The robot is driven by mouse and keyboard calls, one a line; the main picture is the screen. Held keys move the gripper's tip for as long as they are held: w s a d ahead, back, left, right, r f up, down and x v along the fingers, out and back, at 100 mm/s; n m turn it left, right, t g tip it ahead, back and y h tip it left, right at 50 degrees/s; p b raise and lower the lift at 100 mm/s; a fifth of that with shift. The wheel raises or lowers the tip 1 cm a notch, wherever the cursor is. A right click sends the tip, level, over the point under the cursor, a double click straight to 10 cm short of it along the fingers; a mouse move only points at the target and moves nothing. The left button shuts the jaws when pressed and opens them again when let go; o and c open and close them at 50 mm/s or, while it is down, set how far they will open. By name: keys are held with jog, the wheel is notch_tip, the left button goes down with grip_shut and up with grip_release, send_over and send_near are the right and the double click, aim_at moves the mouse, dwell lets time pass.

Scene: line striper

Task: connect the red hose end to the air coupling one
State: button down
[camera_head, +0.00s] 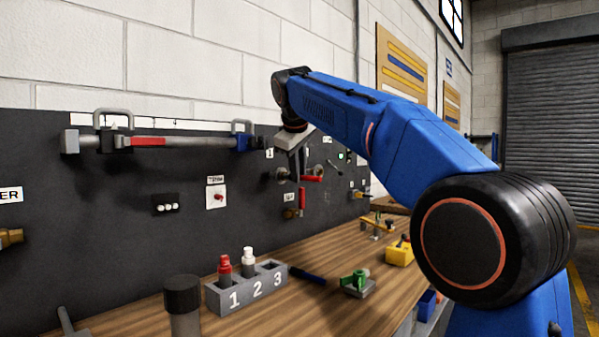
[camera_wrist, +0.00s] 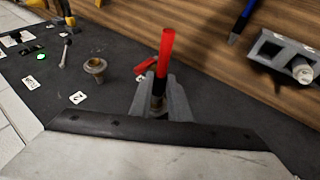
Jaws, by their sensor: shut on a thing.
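My gripper (camera_head: 298,172) is shut on the red hose end (camera_head: 313,179), close to the black panel. Coupling one, a round grey fitting (camera_head: 282,175), is on the panel just left of my gripper, below a small card. It is hidden behind the fingers in the wrist view. I cannot tell whether the hose end touches it or is seated. Another fitting (camera_wrist: 95,66) sits near a card marked 2.
On the bench are a numbered grey holder (camera_head: 215,300) with bottles, a green-topped part (camera_head: 356,281) and a yellow item (camera_head: 399,254).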

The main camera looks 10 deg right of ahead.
jog(key=shift+w+a, duration=0.3)
jog(key=shift+w, duration=0.15)
jog(key=c, duration=1.3)
grip_release()
jog(key=shift+o, duration=0.2)
jog(key=shift+s+r, duration=0.1)
jog(key=v, duration=0.6)
jog(key=shift+s+r, duration=0.2)
jog(key=shift+r, duration=0.1)
jog(key=shift+a, duration=0.1)
